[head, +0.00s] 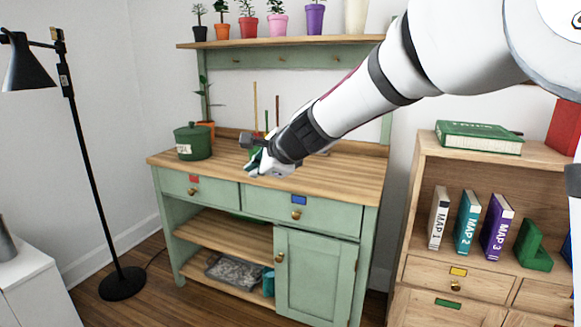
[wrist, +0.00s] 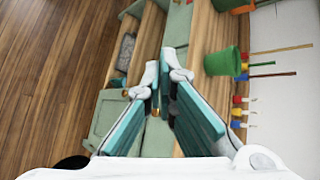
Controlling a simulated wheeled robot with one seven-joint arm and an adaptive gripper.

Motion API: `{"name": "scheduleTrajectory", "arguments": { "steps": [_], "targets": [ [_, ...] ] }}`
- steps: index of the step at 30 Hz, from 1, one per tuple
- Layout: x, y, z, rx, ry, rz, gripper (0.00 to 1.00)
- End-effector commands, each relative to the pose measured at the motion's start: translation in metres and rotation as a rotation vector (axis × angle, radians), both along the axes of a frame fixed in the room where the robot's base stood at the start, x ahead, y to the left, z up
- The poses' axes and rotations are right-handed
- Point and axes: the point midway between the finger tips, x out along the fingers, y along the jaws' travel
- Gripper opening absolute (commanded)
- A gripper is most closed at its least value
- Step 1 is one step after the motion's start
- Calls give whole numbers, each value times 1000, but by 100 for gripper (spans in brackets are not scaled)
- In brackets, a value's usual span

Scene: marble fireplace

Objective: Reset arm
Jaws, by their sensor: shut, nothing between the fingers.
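My gripper (head: 256,168) hangs over the front part of the wooden top of the green cabinet (head: 330,185) in the head view, with my white arm reaching in from the upper right. In the wrist view the two teal finger pads of my gripper (wrist: 164,78) run together at light grey tips. The gripper is shut and empty. My forearm hides part of the cabinet's back and whatever stands behind it.
A lidded green pot (head: 192,141) stands on the cabinet's left. A green container (wrist: 223,61) is beside several coloured-ended sticks in the wrist view. A black lamp (head: 85,160) stands left; a bookcase (head: 430,165) with map books stands right. Potted plants line the upper shelf (head: 290,41).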

Motion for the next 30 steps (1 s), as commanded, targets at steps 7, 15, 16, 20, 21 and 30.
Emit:
{"name": "scheduleTrajectory", "arguments": {
  "steps": [7, 15, 16, 20, 21, 30],
  "targets": [
    [-125, -59, 18, -354, -80, 380, 0],
    [-273, -142, -7, -706, -52, 768, 0],
    [-290, -151, -11, -741, -43, 809, 0],
    [-355, -190, -30, -863, 13, 972, 0],
    [-372, -200, -36, -891, 31, 1014, 0],
    [-469, -256, -67, -1019, 159, 1246, 0]
  ]
}}
